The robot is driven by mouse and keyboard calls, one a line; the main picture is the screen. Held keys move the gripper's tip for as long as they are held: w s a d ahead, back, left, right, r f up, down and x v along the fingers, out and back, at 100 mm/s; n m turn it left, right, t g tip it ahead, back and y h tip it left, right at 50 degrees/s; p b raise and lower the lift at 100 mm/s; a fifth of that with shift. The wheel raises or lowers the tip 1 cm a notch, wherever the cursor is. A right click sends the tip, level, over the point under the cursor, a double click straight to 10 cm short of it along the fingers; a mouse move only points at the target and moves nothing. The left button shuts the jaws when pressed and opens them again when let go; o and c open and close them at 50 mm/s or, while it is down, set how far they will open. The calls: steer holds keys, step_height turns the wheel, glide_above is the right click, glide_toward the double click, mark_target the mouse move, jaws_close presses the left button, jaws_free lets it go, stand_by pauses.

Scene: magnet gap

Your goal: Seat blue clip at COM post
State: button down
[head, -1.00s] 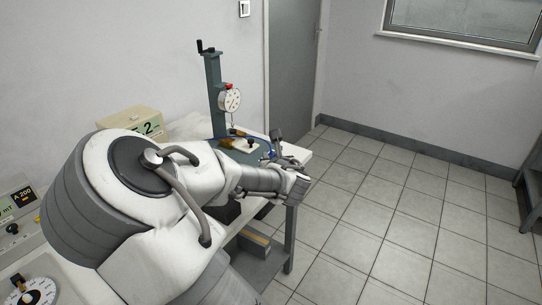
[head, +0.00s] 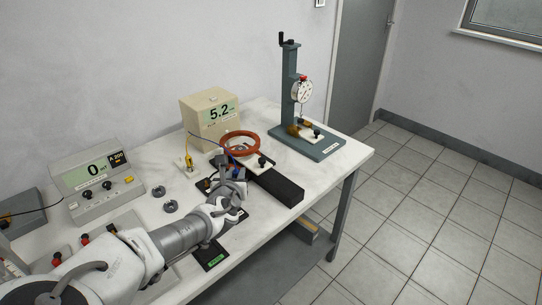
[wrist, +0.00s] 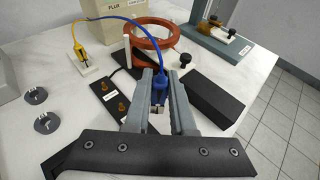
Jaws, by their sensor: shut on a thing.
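My gripper (wrist: 159,104) is shut on the blue clip (wrist: 158,82), which sits upright between its fingers in the wrist view. In the head view my gripper (head: 232,178) is over the table, in front of the orange coil. A black plate (wrist: 116,71) with brass posts (wrist: 122,106) and small white labels lies left of my fingers. The labels are too small to read, so I cannot tell which post is COM. The clip's lower tip is partly hidden.
An orange coil (head: 257,141) stands behind my gripper, a black block (head: 283,187) to its right. A cream meter (head: 211,126) reads 5.2. A dial-gauge stand (head: 290,75) is at the back right. Two grey rings (head: 171,207) and a grey meter (head: 88,183) are left.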

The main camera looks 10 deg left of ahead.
steer(key=shift+s+a+f, duration=0.25)
steer(key=shift+s+a, duration=0.45)
steer(key=shift+a, duration=0.25)
steer(key=shift+r+p, duration=0.1)
steer(key=shift+p, duration=0.35)
steer(key=shift+f+b, duration=1.1)
steer(key=shift+f, duration=1.15)
steer(key=shift+f+p, duration=0.2)
steer(key=shift+p, duration=0.1)
steer(key=shift+f+b, duration=0.65)
steer(key=shift+f, duration=0.6)
